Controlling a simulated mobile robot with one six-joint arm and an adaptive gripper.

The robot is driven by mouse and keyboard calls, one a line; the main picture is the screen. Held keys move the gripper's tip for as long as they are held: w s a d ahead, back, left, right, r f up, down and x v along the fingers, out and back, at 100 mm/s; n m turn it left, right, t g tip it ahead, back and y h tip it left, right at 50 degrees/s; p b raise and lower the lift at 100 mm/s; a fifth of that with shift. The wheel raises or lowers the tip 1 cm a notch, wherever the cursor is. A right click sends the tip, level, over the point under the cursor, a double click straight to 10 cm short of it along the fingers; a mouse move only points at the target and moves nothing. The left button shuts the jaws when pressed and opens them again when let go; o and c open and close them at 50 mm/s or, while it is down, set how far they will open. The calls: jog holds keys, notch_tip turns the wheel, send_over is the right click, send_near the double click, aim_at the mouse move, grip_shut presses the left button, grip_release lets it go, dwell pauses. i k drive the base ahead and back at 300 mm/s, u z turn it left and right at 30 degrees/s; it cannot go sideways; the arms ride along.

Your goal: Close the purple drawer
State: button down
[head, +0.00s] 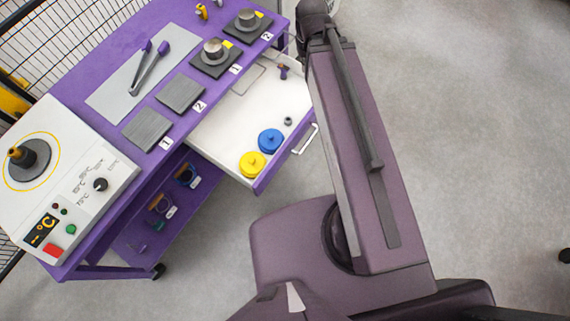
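The purple drawer stands pulled out from the right side of the purple cart (105,60). Its purple front (273,172) carries a white bar handle (305,139), and its inside is white. In the drawer lie a yellow round piece (252,164), a blue round piece (270,140), a small grey ring (288,121) and a small dark part (283,71). My arm rises to the right of the drawer, apart from the handle in the picture, and covers its far right end. My gripper cannot be made out.
On the cart top are tongs (150,68), a control box (62,185) with a dial and buttons, and several dark square plates. A lower shelf (150,220) holds small items. A wire fence stands behind at left.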

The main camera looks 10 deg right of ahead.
aim_at(233, 128)
jog(key=z, duration=0.5)
jog(key=k, duration=1)
jog(key=u, duration=0.8)
